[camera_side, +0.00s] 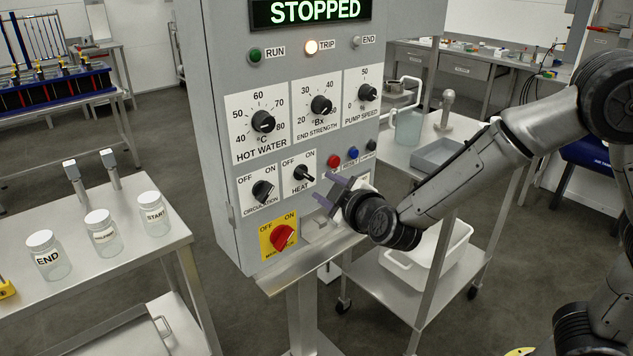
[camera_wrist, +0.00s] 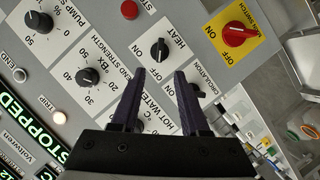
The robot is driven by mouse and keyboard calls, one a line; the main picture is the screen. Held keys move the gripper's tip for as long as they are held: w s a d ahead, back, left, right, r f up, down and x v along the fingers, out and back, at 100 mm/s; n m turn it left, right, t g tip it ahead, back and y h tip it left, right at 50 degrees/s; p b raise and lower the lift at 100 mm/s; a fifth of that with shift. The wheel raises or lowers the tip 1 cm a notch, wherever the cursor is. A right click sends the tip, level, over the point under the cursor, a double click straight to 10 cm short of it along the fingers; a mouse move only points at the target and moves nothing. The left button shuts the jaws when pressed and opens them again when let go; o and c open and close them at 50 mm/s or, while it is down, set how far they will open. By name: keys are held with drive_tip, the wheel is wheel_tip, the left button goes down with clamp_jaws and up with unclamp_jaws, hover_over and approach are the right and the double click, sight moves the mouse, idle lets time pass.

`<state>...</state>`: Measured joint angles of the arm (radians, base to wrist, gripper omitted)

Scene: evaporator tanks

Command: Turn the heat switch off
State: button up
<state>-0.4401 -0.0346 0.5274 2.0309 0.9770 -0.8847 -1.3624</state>
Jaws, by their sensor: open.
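The heat switch (camera_side: 303,174) is a small black rotary knob on a white plate marked OFF, ON and HEAT, low on the grey control panel (camera_side: 232,90). I cannot tell surely which mark it points to. My gripper (camera_side: 330,190) is open and empty, its two dark purple fingers pointing at the panel, just right of and below the heat switch in the side view. In the wrist view the heat switch (camera_wrist: 159,49) shows just beyond the gap between the fingertips (camera_wrist: 160,73). The fingers look apart from it.
The circulation knob (camera_side: 263,191) is left of the heat switch, and the red main switch (camera_side: 283,237) is below. Red (camera_side: 334,161) and blue (camera_side: 353,153) buttons sit close right. The display (camera_side: 312,11) reads STOPPED; the trip lamp (camera_side: 310,47) glows. A metal ledge (camera_side: 310,262) juts out underneath.

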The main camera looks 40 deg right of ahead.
drive_tip(key=v, duration=0.3)
drive_tip(key=shift+s+r, duration=0.1)
drive_tip(key=shift+s, duration=0.2)
drive_tip(key=d+r+m+t+h, duration=0.1)
drive_tip(key=d+r+m, duration=0.1)
drive_tip(key=d+r, duration=0.5)
drive_tip(key=s+r+y, duration=0.5)
drive_tip(key=s+r, duration=0.2)
drive_tip(key=r, duration=0.1)
drive_tip(key=s+f+m+g, duration=0.2)
drive_tip(key=s+f+g, duration=0.3)
drive_tip(key=s, duration=0.5)
drive_tip(key=s+f+m+g, duration=0.2)
drive_tip(key=s+f+g, duration=0.2)
drive_tip(key=s+f, duration=0.5)
drive_tip(key=shift+s+d+f+g, duration=0.25)
drive_tip(key=shift+s+g, duration=0.15)
drive_tip(key=shift+s, duration=0.4)
